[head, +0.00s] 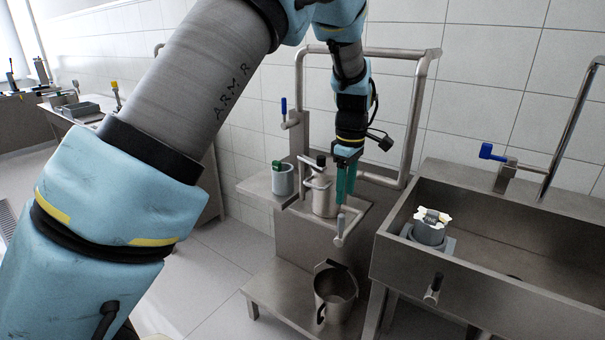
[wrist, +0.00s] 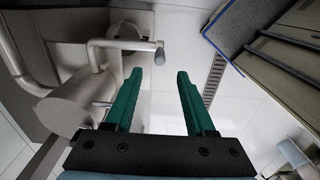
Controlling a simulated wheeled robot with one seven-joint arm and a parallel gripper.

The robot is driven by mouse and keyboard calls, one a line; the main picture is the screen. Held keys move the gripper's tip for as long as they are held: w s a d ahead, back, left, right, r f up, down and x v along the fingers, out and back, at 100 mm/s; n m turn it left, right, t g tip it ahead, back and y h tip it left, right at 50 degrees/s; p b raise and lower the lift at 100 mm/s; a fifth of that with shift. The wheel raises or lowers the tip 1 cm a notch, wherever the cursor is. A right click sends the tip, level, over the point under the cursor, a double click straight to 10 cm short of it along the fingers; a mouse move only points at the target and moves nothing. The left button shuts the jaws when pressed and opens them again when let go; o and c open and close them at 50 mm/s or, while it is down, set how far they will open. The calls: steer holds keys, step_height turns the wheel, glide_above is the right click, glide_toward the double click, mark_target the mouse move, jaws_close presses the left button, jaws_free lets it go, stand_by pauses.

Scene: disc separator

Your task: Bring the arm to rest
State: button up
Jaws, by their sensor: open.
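My gripper (head: 345,183) has green fingers and hangs from my blue and grey arm, pointing down, in front of the steel separator stand. In the wrist view my gripper (wrist: 155,80) is open, with nothing between its fingers. In the head view it overlaps the stand's crank handle (head: 345,228) and sits just right of the steel separator body (head: 322,195). In the wrist view the handle (wrist: 130,45) lies beyond the left finger. I cannot tell the exact gap between them.
A steel pipe frame (head: 420,110) rises behind the gripper. A grey cup (head: 282,180) stands on the stand's shelf, and a steel bucket (head: 335,285) on its lower step. A steel sink (head: 520,265) holding a grey container (head: 430,232) is at the right. Floor shows at the left.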

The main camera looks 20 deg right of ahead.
steer(key=w+a+r+m, duration=0.2)
steer(key=a, duration=1.4)
steer(key=w+a+r+m, duration=0.1)
steer(key=a+m, duration=0.2)
steer(key=a, duration=1.3)
steer(key=s+a+m+t, duration=0.1)
steer(key=s+a+m, duration=0.1)
steer(key=s+a, duration=0.5)
steer(key=a, duration=0.3)
steer(key=shift+a+m, duration=0.2)
steer(key=shift+m, duration=0.2)
